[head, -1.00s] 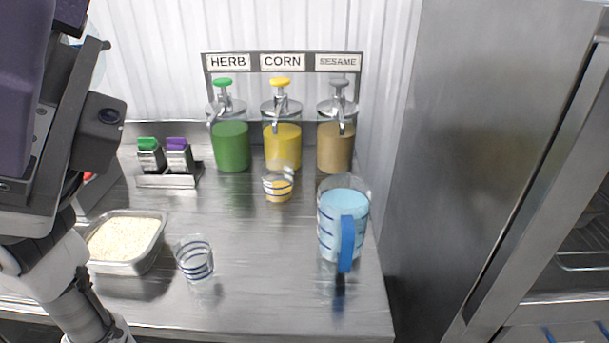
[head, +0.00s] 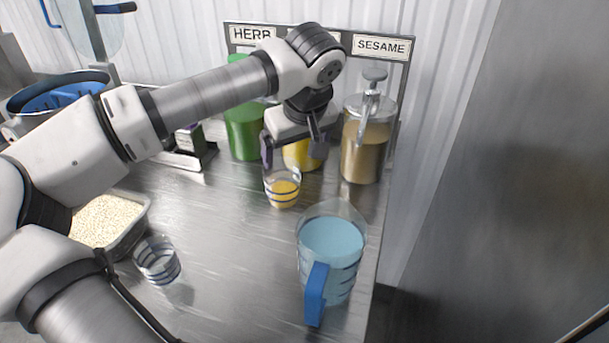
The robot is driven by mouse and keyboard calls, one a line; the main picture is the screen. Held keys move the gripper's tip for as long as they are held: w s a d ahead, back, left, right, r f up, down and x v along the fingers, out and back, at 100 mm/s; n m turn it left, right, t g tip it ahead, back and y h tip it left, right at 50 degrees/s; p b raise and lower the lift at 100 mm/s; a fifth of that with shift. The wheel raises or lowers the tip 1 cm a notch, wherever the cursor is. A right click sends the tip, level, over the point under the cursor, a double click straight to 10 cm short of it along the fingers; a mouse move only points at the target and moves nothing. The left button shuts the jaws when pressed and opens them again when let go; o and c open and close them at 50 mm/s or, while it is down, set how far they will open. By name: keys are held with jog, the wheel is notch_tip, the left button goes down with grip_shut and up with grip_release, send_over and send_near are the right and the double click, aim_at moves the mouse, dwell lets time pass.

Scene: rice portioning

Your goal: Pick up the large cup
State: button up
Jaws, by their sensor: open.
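A large clear jug-like cup (head: 332,262) with a blue handle and light blue liquid stands upright at the front right of the steel table. A small clear striped cup (head: 283,188) with yellow contents stands in front of the dispensers. Another small clear striped cup (head: 157,261), seemingly empty, stands at the front left. My gripper (head: 292,158) is open and points down, just above the small yellow cup in the picture. I cannot tell its exact distance from that cup. It is well apart from the large cup. It hides part of the yellow dispenser.
Green (head: 243,130), yellow (head: 303,154) and brown (head: 362,150) dispensers stand at the back under a label rack. A metal pan of rice (head: 128,238) is at the left, partly behind my arm. A steel wall (head: 490,180) rises at the right. The table's middle is clear.

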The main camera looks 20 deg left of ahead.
aim_at(283, 181)
jog(key=b+x, duration=0.2)
jog(key=x, duration=0.2)
jog(key=a+b+x, duration=0.1)
jog(key=b+x, duration=0.2)
jog(key=x, duration=0.2)
jog(key=b+x, duration=0.2)
jog(key=x, duration=0.3)
jog(key=shift+s+a, duration=0.2)
jog(key=shift+s, duration=0.05)
jog(key=shift+r+y, duration=0.15)
jog(key=shift+y, duration=0.15)
jog(key=c, duration=1.2)
jog(key=shift+r, duration=0.2)
